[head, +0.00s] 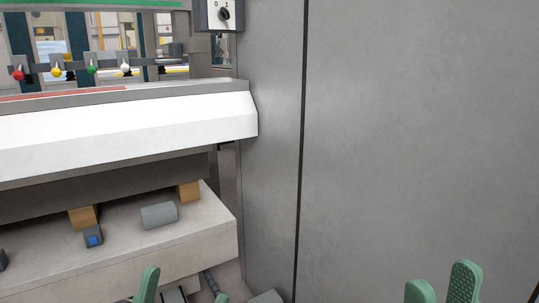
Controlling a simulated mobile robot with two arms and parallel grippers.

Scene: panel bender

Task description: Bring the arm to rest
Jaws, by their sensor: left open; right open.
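My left gripper (186,283) shows at the bottom edge, left of the middle. Its two green fingertips are apart with nothing between them. My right gripper (442,274) shows at the bottom right, in front of the grey cabinet. Its two green fingers are spread and hold nothing. The rest of both arms is out of the frame.
A panel bender with a white beam (120,128) fills the left. Below it a pale ledge (190,243) carries blocks and a grey cylinder (158,215). A tall grey cabinet (400,130) walls off the right. A knob box (224,14) hangs above.

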